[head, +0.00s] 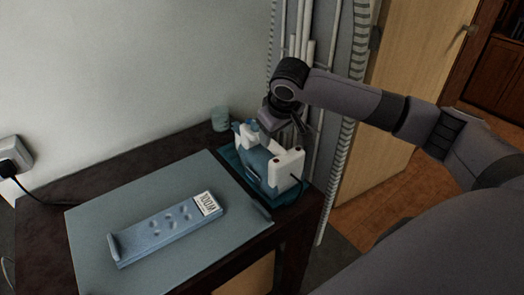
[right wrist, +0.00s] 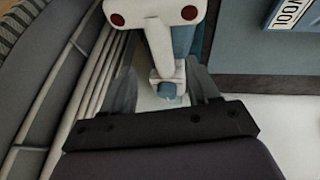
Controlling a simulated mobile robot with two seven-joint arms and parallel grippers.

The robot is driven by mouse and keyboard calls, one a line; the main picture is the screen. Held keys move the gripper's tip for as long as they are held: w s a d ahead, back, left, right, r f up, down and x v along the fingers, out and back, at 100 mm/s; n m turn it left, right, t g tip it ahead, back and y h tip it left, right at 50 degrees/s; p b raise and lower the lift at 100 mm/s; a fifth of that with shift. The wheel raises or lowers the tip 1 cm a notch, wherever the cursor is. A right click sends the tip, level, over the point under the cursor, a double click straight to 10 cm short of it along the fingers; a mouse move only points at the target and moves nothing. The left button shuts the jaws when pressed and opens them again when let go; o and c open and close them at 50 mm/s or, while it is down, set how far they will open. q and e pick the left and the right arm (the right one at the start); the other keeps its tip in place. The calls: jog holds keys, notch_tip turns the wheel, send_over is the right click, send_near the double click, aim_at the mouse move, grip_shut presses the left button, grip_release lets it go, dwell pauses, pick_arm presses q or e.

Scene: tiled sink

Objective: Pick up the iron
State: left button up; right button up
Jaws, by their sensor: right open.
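The iron (head: 288,172) is white and teal-blue and stands near the right rear corner of the dark table. Its white body and handle also show in the right wrist view (right wrist: 160,40), with two red dots at the top. My right gripper (head: 300,130) is just above and behind the iron in the head view. In the right wrist view its open fingers (right wrist: 163,88) lie on either side of the iron's narrow white end with a blue tip. I cannot tell whether they touch it. My left gripper is not in view.
A grey-blue board (head: 100,222) covers much of the table and bears a blue slab (head: 150,238) with a "WOOL" label. A pale green cup (head: 220,119) stands behind the iron. White vertical pipes (head: 307,45) rise close by my right arm. A wall socket (head: 12,158) is at left.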

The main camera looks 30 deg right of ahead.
jog(key=shift+w+d, duration=0.15)
jog(key=shift+w, duration=0.1)
jog(key=shift+w+f, duration=0.15)
jog(key=x, duration=0.5)
jog(key=shift+a+f, duration=0.3)
jog(key=shift+a, duration=0.05)
jog(key=shift+w+d+f, duration=0.1)
jog(key=shift+w+f, duration=0.1)
jog(key=shift+f, duration=0.3)
grip_shut()
jog(key=shift+w+r, duration=0.15)
jog(key=shift+r, duration=0.1)
